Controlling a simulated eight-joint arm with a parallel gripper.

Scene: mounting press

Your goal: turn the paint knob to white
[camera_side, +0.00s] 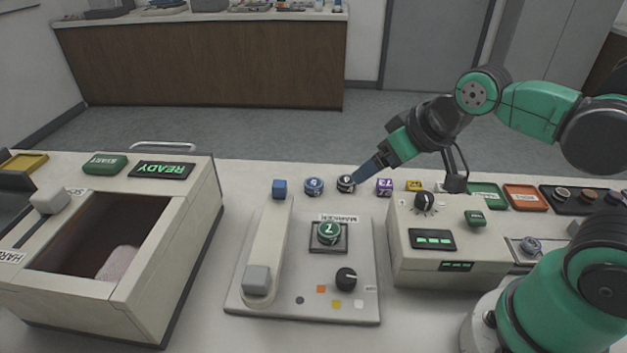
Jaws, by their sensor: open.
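The black paint knob (346,278) sits at the right front of the grey marker plate (245,308). Colour patches lie on the plate near it: a dark dot (299,300), an orange square (320,289), a yellow-orange square (337,304) and a white square (358,303). The picture is too small to tell which patch the knob points at. My gripper (359,177) is open, behind the plate and well away from the knob. Its blue fingers are close to a dark numbered puck (346,184); whether they touch it is unclear.
A green puck (328,233) sits in the plate's square seat. A pale lever arm (268,240) is left of it. A box with a dial (425,202) stands to the right, an open-topped machine (190,255) to the left. Blue, purple and yellow pieces line the back.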

